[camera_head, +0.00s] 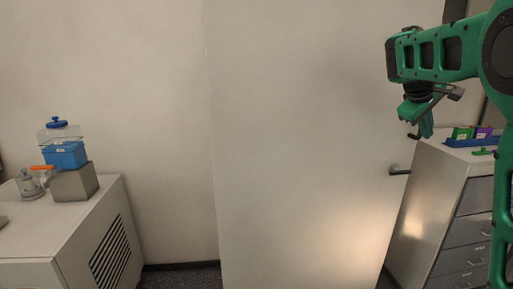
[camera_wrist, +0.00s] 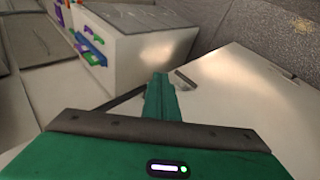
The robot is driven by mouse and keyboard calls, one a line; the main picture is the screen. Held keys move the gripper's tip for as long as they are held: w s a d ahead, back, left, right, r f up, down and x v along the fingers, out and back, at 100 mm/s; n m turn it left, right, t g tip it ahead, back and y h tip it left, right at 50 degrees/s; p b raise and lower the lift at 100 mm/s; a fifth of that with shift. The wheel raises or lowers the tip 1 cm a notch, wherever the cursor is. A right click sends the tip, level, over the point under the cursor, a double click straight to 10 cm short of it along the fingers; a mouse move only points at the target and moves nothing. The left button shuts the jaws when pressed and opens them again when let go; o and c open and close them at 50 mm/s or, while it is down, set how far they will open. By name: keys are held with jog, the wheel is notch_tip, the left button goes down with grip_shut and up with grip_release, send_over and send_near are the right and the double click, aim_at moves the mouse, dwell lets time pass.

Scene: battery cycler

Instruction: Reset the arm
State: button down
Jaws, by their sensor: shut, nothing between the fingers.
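My green arm reaches in from the right edge of the head view. My gripper (camera_head: 418,130) hangs from its end, pointing down, in front of the door (camera_head: 300,140) and beside the drawer cabinet (camera_head: 432,205). In the wrist view my gripper (camera_wrist: 160,82) shows as green fingers pressed together in the middle, with nothing held. The fingers are apart from the cabinet as far as I can tell.
The cabinet carries a blue tray (camera_head: 462,143) with a green item (camera_head: 462,133) and a purple item (camera_head: 484,132). A dark door handle (camera_head: 400,171) is below my gripper.

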jog(key=s+d+f+m+g+y, duration=0.3)
jog(key=s+f+m+y, duration=0.1)
jog(key=s+f, duration=1)
jog(key=s+a+f+m+y, duration=0.1)
jog(key=s+a+f+m, duration=0.1)
jog(key=s, duration=0.6)
jog(key=s+a+f+m+g+y, duration=0.1)
jog(key=s+a+f, duration=0.3)
jog(key=s, duration=0.5)
jog(key=s+a+f+m+y, duration=0.1)
jog(key=s+a+f+m, duration=0.2)
jog(key=s, duration=0.6)
jog(key=a, duration=0.2)
jog(key=shift+s+a+g, duration=0.2)
jog(key=shift+a+g, duration=0.1)
jog(key=shift+a, duration=0.1)
jog(key=shift+f, duration=0.1)
jog(key=shift+w+f, duration=0.25)
jog(key=shift+w, duration=0.4)
